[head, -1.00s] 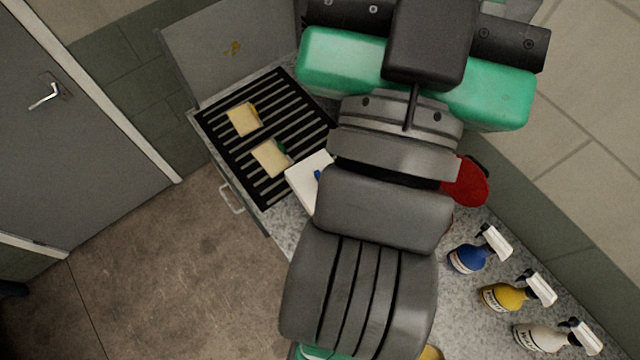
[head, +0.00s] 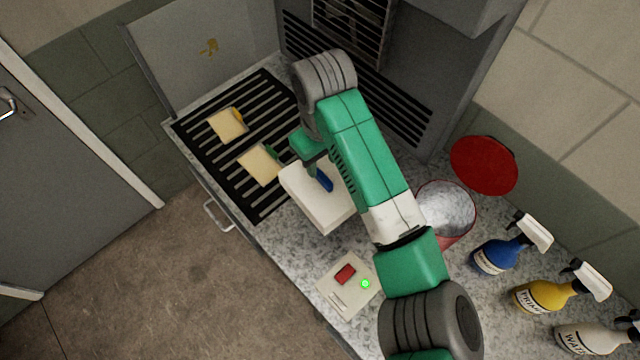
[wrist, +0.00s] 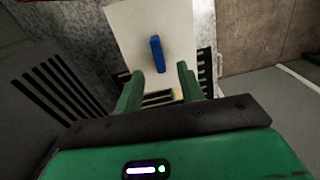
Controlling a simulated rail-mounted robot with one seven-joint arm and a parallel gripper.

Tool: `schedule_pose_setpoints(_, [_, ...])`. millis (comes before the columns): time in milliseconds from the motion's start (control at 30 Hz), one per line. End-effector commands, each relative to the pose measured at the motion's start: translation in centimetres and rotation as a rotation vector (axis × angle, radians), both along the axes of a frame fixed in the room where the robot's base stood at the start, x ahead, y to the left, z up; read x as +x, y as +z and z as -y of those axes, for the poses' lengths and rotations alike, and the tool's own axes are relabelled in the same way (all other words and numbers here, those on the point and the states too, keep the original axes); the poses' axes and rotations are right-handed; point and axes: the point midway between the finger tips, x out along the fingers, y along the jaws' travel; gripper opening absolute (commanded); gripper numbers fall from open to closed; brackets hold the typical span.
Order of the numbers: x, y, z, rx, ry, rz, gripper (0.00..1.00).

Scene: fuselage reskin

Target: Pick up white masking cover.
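The white masking cover (head: 325,207) is a thick white slab with a short blue handle (head: 324,180) on top. It lies on the speckled counter beside the black slatted rack. In the wrist view the cover (wrist: 132,25) lies ahead of the fingers, with its blue handle (wrist: 157,53) upright in the picture. My gripper (wrist: 160,82) is open and empty, its two green fingers apart and the handle lined up between them, just beyond the tips. In the head view my gripper (head: 310,163) is over the cover's rear edge, close to the handle; the exact gap is unclear.
Two pale sponge-like pads (head: 227,125) (head: 260,165) lie on the slatted rack (head: 205,155). A red bucket (head: 458,238), a red lid (head: 484,165) and several spray bottles (head: 497,256) stand right. A pale switch box (head: 345,300) with a green light is in front. A grey cabinet (head: 440,80) rises behind.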

Motion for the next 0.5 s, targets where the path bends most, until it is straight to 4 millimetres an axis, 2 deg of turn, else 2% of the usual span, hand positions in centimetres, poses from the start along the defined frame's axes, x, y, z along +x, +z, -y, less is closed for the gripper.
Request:
schedule_pose_setpoints(33, [0.0,-0.7,0.0,0.001,-0.001,-0.001,0.38])
schedule_pose_setpoints(167, [0.0,-1.3,0.0,0.001,0.000,0.001,0.38])
schedule_pose_setpoints(400, [0.1,-5.3,0.3,0.001,-0.001,0.001,0.38])
schedule_pose_setpoints(500, [0.1,-6.1,0.3,0.001,0.000,0.003,0.38])
